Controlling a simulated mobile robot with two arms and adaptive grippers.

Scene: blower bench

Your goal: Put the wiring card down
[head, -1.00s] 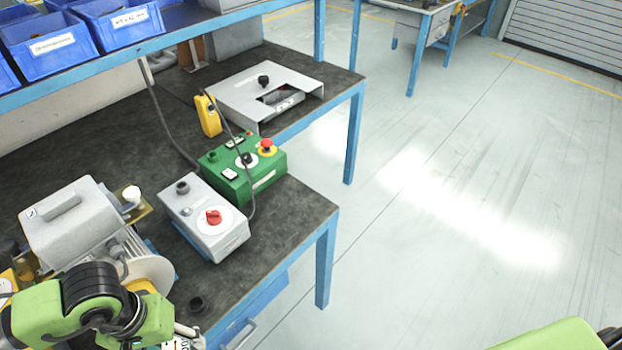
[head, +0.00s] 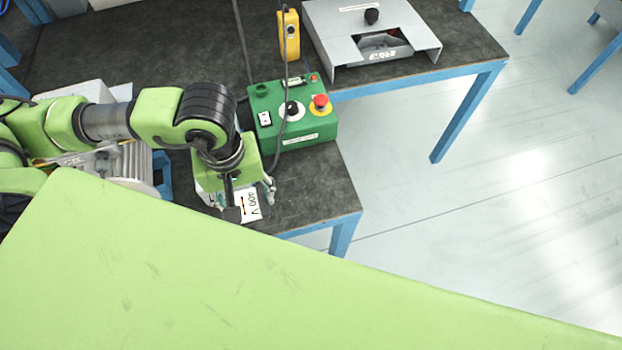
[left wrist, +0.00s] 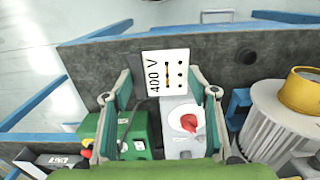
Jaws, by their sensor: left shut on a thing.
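The wiring card (head: 247,207) is white, with "400 V" and a small line diagram on it. My left gripper (head: 251,200) is shut on the card and holds it over the front part of the dark bench top (head: 320,190). In the left wrist view the card (left wrist: 167,72) sits upright in the picture between the two fingertips (left wrist: 160,94). I cannot tell whether it touches the bench. A grey box with a red knob (left wrist: 190,128) lies close behind the card; in the head view my gripper mostly hides it. My right gripper is not in view.
A green control box (head: 292,112) with a red button stands beside the gripper, with a cable above it. A yellow handheld device (head: 289,36) and a grey metal cover (head: 375,30) are farther back. A ribbed grey motor (left wrist: 272,118) is nearby. Bare bench lies near the front edge.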

